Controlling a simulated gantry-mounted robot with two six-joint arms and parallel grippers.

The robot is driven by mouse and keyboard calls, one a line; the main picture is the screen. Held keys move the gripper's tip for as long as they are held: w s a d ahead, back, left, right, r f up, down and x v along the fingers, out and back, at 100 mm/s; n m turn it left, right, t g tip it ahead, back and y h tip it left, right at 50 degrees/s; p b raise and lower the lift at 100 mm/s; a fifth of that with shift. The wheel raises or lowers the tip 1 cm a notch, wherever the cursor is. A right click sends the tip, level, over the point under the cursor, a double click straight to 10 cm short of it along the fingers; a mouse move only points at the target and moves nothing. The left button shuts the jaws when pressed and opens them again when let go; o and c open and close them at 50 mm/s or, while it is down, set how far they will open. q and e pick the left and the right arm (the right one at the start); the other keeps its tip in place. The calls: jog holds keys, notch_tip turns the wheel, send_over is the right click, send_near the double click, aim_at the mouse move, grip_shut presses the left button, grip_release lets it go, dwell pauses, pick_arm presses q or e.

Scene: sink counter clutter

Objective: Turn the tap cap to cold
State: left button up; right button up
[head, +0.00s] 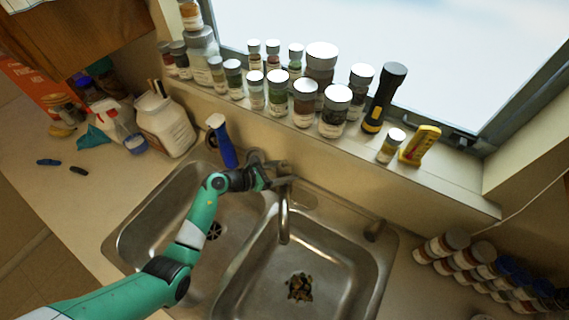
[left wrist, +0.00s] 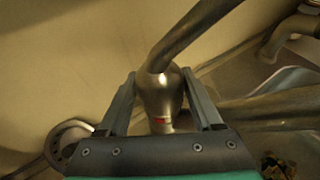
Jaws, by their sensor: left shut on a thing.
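The metal tap cap (left wrist: 160,92) stands in the middle of the left wrist view, with a lever (left wrist: 190,35) rising from it to the upper right. A small red mark shows low on its front. My left gripper (left wrist: 159,78) is shut on the cap, one finger on each side. In the head view my left gripper (head: 281,173) is at the top of the tap, behind the sink, and largely hides the cap. The tap's curved spout (head: 284,218) hangs over the divider and right basin. My right gripper is not in view.
The double steel sink (head: 330,215) lies below, with dark bits at the right drain. Several jars and a black flashlight (head: 385,95) line the ledge behind. A white tub (head: 165,122) stands at left.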

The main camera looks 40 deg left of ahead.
pick_arm(q)
jog(key=shift+r+n+y, duration=0.2)
jog(key=shift+n+y, duration=0.1)
jog(key=shift+f, duration=0.2)
jog(key=o, duration=1.1)
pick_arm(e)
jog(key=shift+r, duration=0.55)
pick_arm(q)
jog(key=p+v, duration=0.2)
jog(key=v, duration=0.9)
jog(key=shift+s, duration=0.4)
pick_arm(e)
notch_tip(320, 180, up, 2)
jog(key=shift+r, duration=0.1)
